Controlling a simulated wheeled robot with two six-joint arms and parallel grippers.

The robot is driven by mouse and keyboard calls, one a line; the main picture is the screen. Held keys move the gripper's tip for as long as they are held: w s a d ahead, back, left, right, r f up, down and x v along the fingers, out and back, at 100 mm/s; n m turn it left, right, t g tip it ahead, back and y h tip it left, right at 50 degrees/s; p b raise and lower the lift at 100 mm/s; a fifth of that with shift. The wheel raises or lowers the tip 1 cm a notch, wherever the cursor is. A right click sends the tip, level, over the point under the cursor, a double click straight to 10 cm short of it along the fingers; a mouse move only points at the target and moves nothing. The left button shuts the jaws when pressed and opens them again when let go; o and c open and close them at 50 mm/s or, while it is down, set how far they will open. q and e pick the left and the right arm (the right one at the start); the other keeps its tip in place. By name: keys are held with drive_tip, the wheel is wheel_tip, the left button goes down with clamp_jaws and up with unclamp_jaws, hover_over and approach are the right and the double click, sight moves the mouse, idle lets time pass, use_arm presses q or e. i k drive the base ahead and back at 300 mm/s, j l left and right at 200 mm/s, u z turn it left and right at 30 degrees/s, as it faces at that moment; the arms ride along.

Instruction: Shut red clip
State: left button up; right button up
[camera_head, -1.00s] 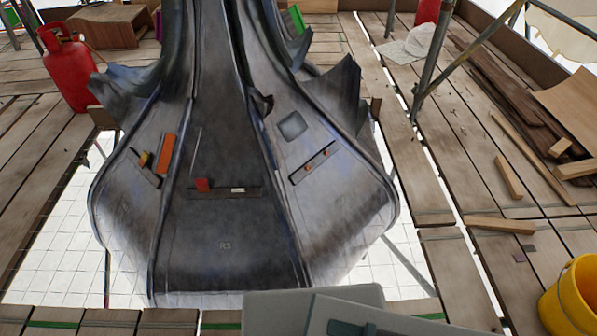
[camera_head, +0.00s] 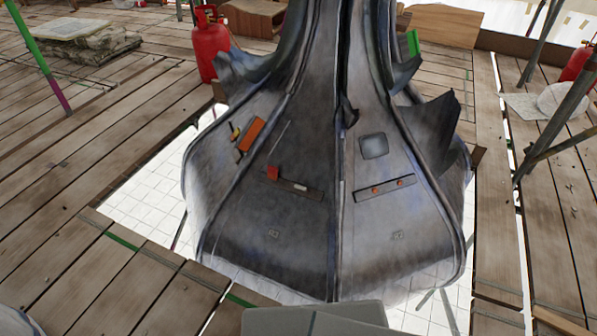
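A small red clip (camera_head: 273,173) sits at the left end of a dark strip (camera_head: 301,189) on the middle face of the grey metal spire (camera_head: 285,240). A pale piece (camera_head: 300,188) is on the same strip. I cannot tell from this distance whether the clip is open or shut. An orange bar (camera_head: 252,133) is on the spire's left face, with small yellow and brown pieces beside it. The right face has a strip with two small orange-red spots (camera_head: 384,188). Neither of my grippers is in view.
A plank deck surrounds the spire, with an open gap showing white tiles (camera_head: 155,200) around its base. A red gas cylinder (camera_head: 209,45) stands behind left. Scaffold poles (camera_head: 557,110) rise at the right. The deck at left is mostly clear.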

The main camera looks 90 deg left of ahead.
sight(272, 172)
drive_tip(key=i+u, duration=0.1)
drive_tip(key=u, duration=0.9)
drive_tip(key=i+l+u, duration=0.1)
drive_tip(key=u, duration=0.4)
drive_tip(key=i+l+u, duration=0.1)
drive_tip(key=u, duration=0.4)
drive_tip(key=i+u, duration=0.1)
drive_tip(key=u, duration=0.4)
drive_tip(key=i+l+u, duration=0.1)
drive_tip(key=u, duration=0.4)
drive_tip(key=l+u, duration=0.1)
drive_tip(key=u, duration=0.4)
drive_tip(key=i+l+u, duration=0.1)
drive_tip(key=u, duration=0.4)
drive_tip(key=i+l+u, duration=0.1)
drive_tip(key=l+u, duration=0.2)
drive_tip(key=u, duration=0.15)
